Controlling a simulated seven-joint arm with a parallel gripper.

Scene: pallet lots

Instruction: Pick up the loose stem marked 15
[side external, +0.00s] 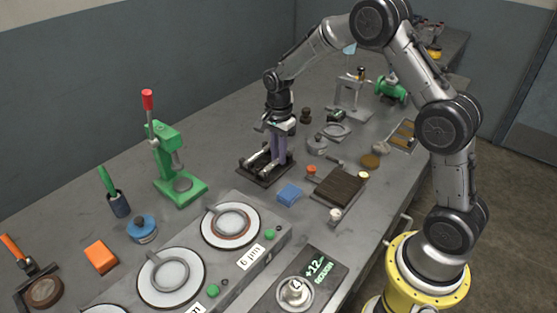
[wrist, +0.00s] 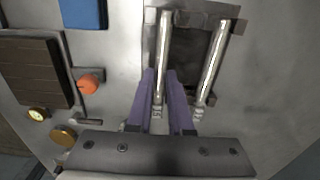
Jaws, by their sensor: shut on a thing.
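Two shiny metal stems lie side by side on a dark rack, which shows in the wrist view (wrist: 192,55) and in the side view (side external: 264,173). My gripper (wrist: 160,75), with purple fingers, is shut on the left stem (wrist: 163,40) in the wrist view, one finger on each side of it. The other stem (wrist: 214,62) lies to the right, apart from the fingers. In the side view my gripper (side external: 277,162) points straight down over the rack. I cannot read a 15 on either stem. The stem's grasped part is partly hidden between the fingers.
A blue block (side external: 289,194) stands just in front of the rack, with a brown ribbed board (side external: 341,187) to its right. A green press (side external: 178,165) stands to the left. Lapping plates (side external: 230,225) fill the front.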

